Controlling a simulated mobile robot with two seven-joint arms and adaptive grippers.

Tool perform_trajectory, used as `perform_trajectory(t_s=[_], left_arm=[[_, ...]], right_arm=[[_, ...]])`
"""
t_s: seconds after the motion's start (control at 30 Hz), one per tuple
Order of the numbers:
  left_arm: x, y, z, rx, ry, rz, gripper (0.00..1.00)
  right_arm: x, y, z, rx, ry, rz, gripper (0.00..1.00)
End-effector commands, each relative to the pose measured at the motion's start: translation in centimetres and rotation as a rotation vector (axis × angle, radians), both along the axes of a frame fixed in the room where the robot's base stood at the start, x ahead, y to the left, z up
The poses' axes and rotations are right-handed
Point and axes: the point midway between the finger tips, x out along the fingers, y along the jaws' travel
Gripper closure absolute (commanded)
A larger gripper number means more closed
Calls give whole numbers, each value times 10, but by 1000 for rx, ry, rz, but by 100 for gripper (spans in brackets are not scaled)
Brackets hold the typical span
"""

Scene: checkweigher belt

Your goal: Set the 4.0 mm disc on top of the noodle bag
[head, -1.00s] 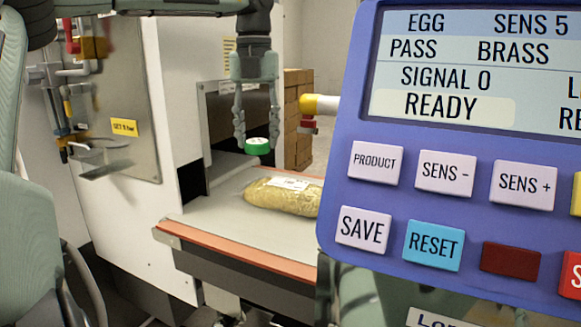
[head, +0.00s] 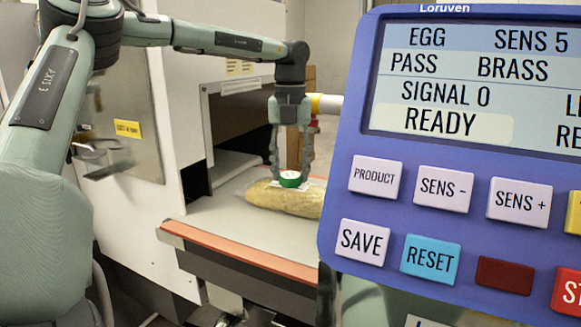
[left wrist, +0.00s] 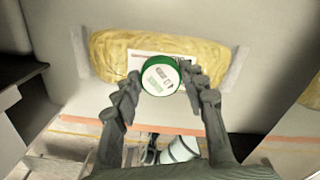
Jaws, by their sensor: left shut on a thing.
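The noodle bag (head: 262,196), a yellow bag with a white label, lies on the conveyor belt; its right end is hidden by the control panel in the head view. It also shows in the left wrist view (left wrist: 108,56). My left gripper (head: 291,178) is shut on a green-rimmed disc with a white top (head: 290,179). The disc is over the label of the bag; I cannot tell whether it touches. In the left wrist view the disc (left wrist: 160,75) sits between the fingertips, its print too small to read. My right gripper is not in view.
A blue control panel (head: 470,165) with a READY screen fills the right of the head view, close in front. The belt (head: 215,212) has an orange front edge and bare room left of the bag. A white machine housing (head: 185,60) stands behind.

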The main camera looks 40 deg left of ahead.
Motion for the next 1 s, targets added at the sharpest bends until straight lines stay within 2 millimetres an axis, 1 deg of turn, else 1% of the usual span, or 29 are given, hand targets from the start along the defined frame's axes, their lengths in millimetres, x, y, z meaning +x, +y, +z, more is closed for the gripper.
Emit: perform_trajectory(t_s=[0.13,0.17,0.3,0.33,0.6,0.7,0.77,0.87,1.0], left_arm=[[0,0,-2,0,0,0,87],[0,0,-2,0,0,0,57],[0,0,-1,0,0,0,40],[0,0,-1,0,0,0,38],[0,0,-1,0,0,0,38],[0,0,3,1,-1,0,38],[1,0,10,3,-3,0,38],[1,0,28,3,-4,1,38],[1,0,60,3,-3,1,38]], right_arm=[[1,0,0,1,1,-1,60],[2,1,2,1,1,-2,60],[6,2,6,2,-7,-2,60],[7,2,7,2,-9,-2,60],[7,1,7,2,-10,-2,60],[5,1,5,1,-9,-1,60],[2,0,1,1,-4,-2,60],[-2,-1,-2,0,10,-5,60],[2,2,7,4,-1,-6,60]])
